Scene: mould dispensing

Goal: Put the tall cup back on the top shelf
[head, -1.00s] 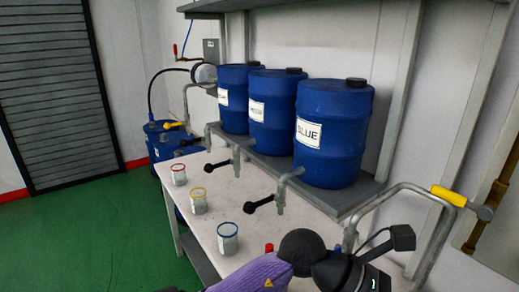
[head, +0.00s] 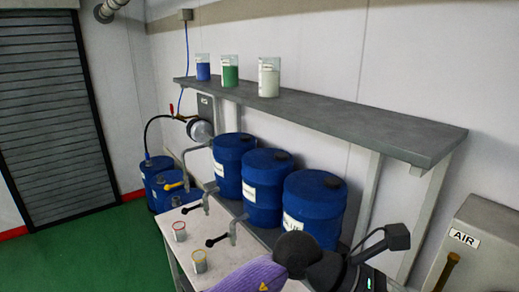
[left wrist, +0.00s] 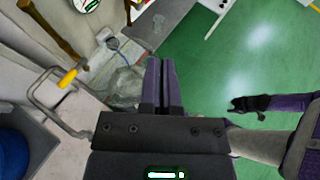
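Three tall clear cups stand upright on the top shelf (head: 330,118) in the head view: one with blue contents (head: 203,68), one with green (head: 230,72), and one with whitish contents (head: 269,78) at the right. I cannot tell which one the task means. My left arm crosses the bottom of the head view, its fingers out of frame. In the left wrist view my left gripper (left wrist: 160,75) has its fingers together with nothing between them. A black end on a purple arm (left wrist: 250,103), likely my right gripper, is too small to read.
Three blue drums (head: 313,205) stand on a lower rack behind the worktable (head: 187,250). Short cups with a red rim (head: 179,232) and a yellow rim (head: 199,262) stand on the table. An AIR box (head: 480,240) is at right. The top shelf's right half is clear.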

